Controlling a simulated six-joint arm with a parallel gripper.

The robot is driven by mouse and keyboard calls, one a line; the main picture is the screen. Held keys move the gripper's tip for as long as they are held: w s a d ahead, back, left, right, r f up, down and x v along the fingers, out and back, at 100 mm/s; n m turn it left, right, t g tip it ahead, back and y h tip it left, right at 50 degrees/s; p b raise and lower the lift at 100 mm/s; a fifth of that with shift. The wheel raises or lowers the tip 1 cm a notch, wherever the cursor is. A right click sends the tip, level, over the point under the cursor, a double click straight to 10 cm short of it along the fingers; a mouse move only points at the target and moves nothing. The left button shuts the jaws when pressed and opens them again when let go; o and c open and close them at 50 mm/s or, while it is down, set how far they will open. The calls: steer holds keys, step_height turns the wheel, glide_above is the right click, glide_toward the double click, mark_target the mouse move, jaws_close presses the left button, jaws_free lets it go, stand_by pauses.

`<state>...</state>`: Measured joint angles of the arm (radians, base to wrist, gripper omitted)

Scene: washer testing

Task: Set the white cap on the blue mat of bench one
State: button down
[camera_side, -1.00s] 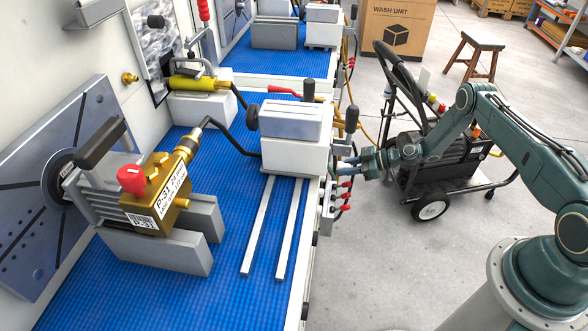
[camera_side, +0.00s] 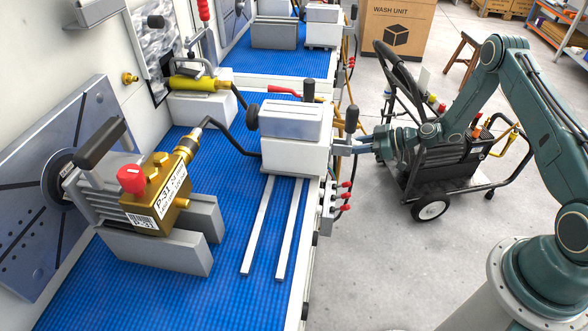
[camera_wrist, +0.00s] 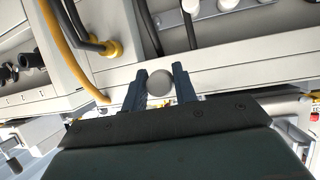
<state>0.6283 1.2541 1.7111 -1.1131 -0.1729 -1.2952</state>
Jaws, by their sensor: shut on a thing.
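My gripper (camera_side: 350,147) is at the right edge of the near bench, beside the white block, in the side view. In the wrist view my gripper (camera_wrist: 160,76) has its two blue-grey fingers closed on a round, pale grey-white cap (camera_wrist: 160,84). In the side view the cap cannot be made out clearly. The blue mat (camera_side: 120,290) covers the near bench top, to the left of my gripper. I cannot read a bench number.
A white block (camera_side: 292,153) and a black upright lever (camera_side: 351,118) stand close to my gripper. Red-tipped fittings (camera_side: 345,190) are below it. Two pale rails (camera_side: 258,225) and a brass pump (camera_side: 158,195) sit on the mat. The front right mat area is bare.

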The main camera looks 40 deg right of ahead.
steer(key=s+a+r+m+h, duration=0.2)
steer(key=s+r, duration=0.5)
steer(key=r, duration=0.5)
steer(key=w+a+r+g+h, duration=0.3)
steer(key=a+r+g, duration=0.35)
steer(key=r, duration=0.75)
steer(key=a+m+g+h, duration=0.1)
steer(key=a, duration=0.4)
steer(key=a+r+m+g+h, duration=0.1)
steer(key=a, duration=0.5)
steer(key=a+r+m+g+h, duration=0.1)
steer(key=a+m, duration=0.1)
steer(key=a, duration=0.3)
steer(key=shift+s+a+r, duration=0.1)
steer(key=shift+a+r, duration=0.1)
steer(key=shift+a, duration=0.05)
steer(key=s+a+f+m+g, duration=0.2)
steer(key=s+a+f, duration=0.2)
steer(key=s+a, duration=0.3)
steer(key=s+a+f+m+g+y, duration=0.1)
steer(key=s+a+f+m+g, duration=0.1)
steer(key=s+a+f, duration=0.2)
steer(key=s+a+f+m+g+y, duration=0.1)
steer(key=s+a+f, duration=0.3)
steer(key=s+a, duration=0.6)
steer(key=a+m+g, duration=0.1)
steer(key=a, duration=0.7)
steer(key=shift+s+a, duration=0.3)
steer(key=shift+a, duration=0.05)
